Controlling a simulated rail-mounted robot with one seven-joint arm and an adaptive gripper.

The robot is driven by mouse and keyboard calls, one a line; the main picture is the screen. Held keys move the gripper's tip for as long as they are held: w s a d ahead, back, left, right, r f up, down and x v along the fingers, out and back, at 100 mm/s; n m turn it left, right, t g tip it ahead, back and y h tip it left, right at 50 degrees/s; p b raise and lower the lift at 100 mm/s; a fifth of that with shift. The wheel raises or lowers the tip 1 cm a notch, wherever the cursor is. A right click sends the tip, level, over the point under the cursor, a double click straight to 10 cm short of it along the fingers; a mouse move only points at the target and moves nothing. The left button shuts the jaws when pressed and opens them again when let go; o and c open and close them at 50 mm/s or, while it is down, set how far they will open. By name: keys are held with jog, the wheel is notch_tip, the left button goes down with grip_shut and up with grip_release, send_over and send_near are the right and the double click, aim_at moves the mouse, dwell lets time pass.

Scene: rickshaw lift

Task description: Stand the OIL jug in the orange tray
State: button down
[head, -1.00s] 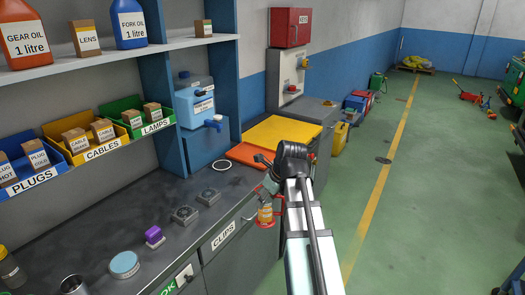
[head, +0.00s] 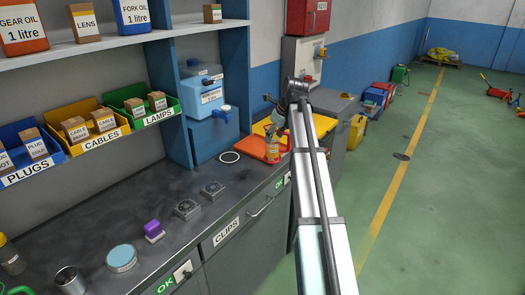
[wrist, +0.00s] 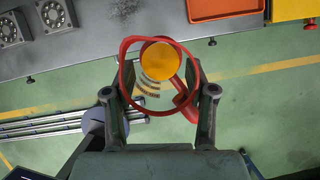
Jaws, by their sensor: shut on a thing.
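The jug (head: 272,148) has an orange-yellow body with red fittings and a pale label, too small to read in the head view. In the wrist view the jug (wrist: 160,62) shows from above, with a red ring around it and a red spout or handle at its lower right. My gripper (wrist: 159,92) is shut on the jug, one finger on each side. The orange tray (head: 243,148) lies on the bench, partly behind the jug in the head view. In the wrist view the tray (wrist: 213,10) is at the top, and the jug is over the floor, outside the bench edge.
A yellow tray or lid (wrist: 292,9) is right of the orange tray. A blue container with a tap (head: 203,95) stands behind it.

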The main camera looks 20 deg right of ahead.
jog(key=w+d+r, duration=0.2)
jog(key=w+r, duration=0.2)
jog(key=w, duration=0.3)
jog(key=w+d+r+m, duration=0.1)
jog(key=w+d+r, duration=0.15)
jog(key=w, duration=0.45)
jog(key=w+d+r, duration=0.2)
jog(key=w+r, duration=0.2)
jog(key=w, duration=0.3)
notch_tip(320, 180, down, 20)
jog(key=p, duration=0.4)
jog(key=shift+p, duration=0.35)
jog(key=shift+f, duration=0.15)
jog(key=shift+c, duration=1.8)
grip_release()
jog(key=b+v, duration=0.3)
jog(key=v, duration=0.9)
jog(key=shift+r, duration=0.25)
jog(key=shift+w+a, duration=0.1)
